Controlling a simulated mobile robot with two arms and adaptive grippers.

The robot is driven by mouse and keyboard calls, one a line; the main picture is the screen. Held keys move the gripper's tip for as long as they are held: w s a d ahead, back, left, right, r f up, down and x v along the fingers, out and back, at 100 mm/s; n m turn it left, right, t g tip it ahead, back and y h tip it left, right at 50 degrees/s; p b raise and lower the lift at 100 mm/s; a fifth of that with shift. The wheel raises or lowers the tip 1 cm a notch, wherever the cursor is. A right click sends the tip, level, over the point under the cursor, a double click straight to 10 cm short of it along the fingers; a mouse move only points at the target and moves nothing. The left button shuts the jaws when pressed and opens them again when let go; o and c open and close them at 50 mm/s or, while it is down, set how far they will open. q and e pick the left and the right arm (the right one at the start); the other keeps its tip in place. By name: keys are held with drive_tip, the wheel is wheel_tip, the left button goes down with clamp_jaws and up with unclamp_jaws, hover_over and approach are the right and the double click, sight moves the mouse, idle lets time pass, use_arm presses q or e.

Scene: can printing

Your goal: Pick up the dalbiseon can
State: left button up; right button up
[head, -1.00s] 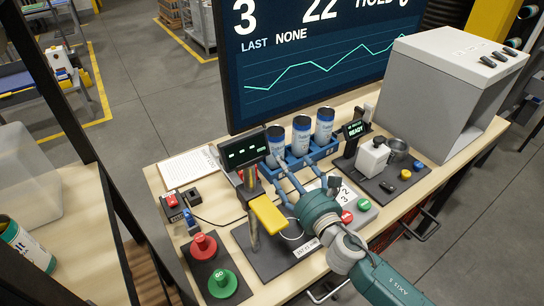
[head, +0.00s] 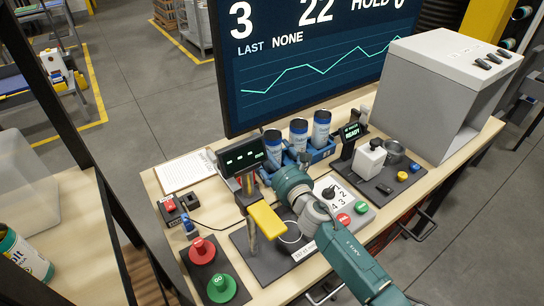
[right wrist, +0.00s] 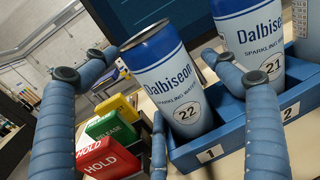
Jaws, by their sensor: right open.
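Three blue-and-white Dalbiseon cans stand at the back of the workbench in a blue rack (head: 322,153). The left can (head: 273,149) is nearest my right gripper (head: 283,166). In the right wrist view this can (right wrist: 170,82), marked 22, stands at slot 1, with the open fingers of my right gripper (right wrist: 158,58) spread on both sides of it. I cannot tell whether any finger touches it. The third can (head: 321,127) is at the right end. My left gripper is not in view.
A small display (head: 242,157) on a post stands left of the rack, with a yellow lever (head: 266,219) in front. Red (head: 202,250) and green (head: 222,287) buttons sit at the front left. A READY display (head: 351,131) and a grey machine (head: 430,90) stand to the right.

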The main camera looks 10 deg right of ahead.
drive_tip(key=c, duration=0.9)
drive_tip(key=shift+o, duration=0.2)
